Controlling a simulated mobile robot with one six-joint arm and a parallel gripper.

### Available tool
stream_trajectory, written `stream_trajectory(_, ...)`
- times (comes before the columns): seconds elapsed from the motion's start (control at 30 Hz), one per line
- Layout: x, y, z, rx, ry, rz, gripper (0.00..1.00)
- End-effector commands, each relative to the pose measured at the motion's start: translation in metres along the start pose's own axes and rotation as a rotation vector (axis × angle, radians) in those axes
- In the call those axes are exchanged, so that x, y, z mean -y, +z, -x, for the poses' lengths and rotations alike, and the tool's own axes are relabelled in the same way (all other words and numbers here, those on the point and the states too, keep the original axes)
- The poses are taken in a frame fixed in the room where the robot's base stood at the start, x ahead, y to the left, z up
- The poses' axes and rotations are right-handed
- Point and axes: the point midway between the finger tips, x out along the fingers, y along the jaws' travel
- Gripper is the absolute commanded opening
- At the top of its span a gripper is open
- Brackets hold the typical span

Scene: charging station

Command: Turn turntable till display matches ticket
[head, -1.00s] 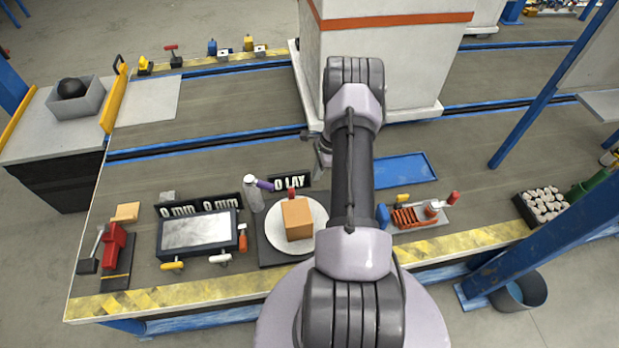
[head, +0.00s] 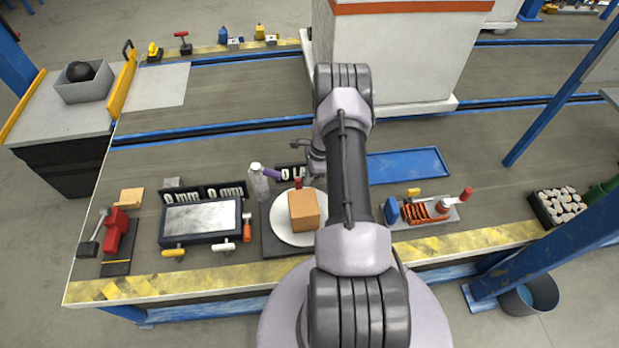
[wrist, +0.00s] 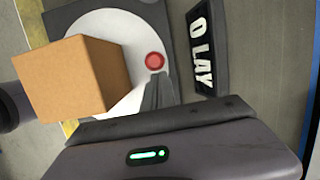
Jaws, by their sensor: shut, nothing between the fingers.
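The turntable (head: 284,236) is a white disc on a dark square base; its disc shows in the wrist view (wrist: 108,22). A brown box (head: 304,210) sits on it, large at left in the wrist view (wrist: 72,78). A red knob (wrist: 155,61) stands on the disc beside the box. The black display (wrist: 207,45) reads "0 LAY" in white; in the head view the display (head: 291,172) is partly hidden by my arm. My gripper (wrist: 158,84) is shut and empty, its tips close to the red knob; contact cannot be told. I cannot make out a ticket.
Left of the turntable stand a clear bottle with a purple part (head: 260,183) and a grey-topped device (head: 200,218) with two "0 mm" displays. A blue tray (head: 408,166) and an orange-ribbed part (head: 425,211) lie to the right. A white column (head: 398,55) stands behind.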

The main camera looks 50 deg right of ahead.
Motion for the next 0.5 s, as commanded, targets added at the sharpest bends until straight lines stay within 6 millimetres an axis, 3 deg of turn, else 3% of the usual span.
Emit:
stream_trajectory(0.2,0.006,0.028,-0.011,0.0,0.063,0.255,0.0)
stream_trajectory(0.5,0.006,0.04,-0.01,0.0,0.065,0.259,0.0)
